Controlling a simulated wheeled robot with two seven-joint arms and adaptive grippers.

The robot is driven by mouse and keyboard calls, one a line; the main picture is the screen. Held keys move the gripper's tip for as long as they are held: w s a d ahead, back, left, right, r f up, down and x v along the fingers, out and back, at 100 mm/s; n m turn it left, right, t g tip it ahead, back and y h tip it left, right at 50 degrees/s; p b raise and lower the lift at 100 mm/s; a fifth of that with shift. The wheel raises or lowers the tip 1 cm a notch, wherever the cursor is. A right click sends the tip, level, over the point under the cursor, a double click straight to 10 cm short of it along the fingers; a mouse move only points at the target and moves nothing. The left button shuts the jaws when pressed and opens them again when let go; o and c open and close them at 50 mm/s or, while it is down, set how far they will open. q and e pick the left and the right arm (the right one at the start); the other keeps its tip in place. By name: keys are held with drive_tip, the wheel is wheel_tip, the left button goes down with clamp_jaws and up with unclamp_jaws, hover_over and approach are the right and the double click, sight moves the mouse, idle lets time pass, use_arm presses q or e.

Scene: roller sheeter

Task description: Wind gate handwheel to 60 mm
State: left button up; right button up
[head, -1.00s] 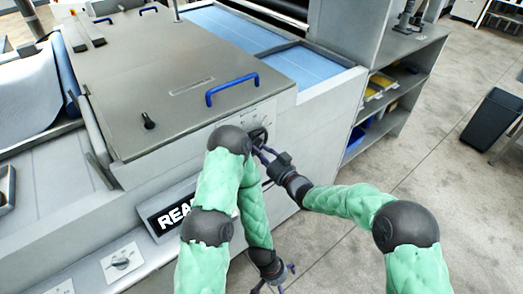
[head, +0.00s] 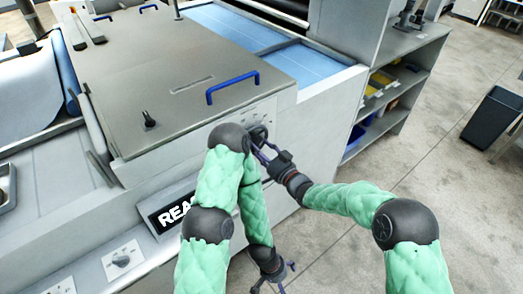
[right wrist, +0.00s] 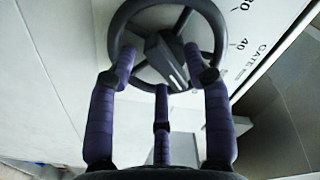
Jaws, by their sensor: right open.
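The gate handwheel (right wrist: 166,58) is a dark, spoked wheel with a block-shaped hub, mounted on the machine's pale front panel. It also shows small in the head view (head: 259,132), partly hidden by my arm. My right gripper (right wrist: 160,56) is open at the wheel, with two purple fingertips on either side of the hub, over the rim's opening. A third finger reaches up below the hub. I cannot tell whether the fingers touch it. My left gripper (head: 274,277) hangs low, fingers spread and empty.
The grey machine cover (head: 170,85) with a blue handle (head: 232,87) lies above the panel. Shelving (head: 385,100) and a dark bin (head: 491,118) stand to the right. The floor between is clear.

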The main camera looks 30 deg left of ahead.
drive_tip(key=shift+d, duration=0.1)
drive_tip(key=v, duration=1.1)
drive_tip(key=shift+s+d, duration=0.2)
drive_tip(key=shift+d, duration=0.15)
drive_tip(key=shift+f, duration=0.1)
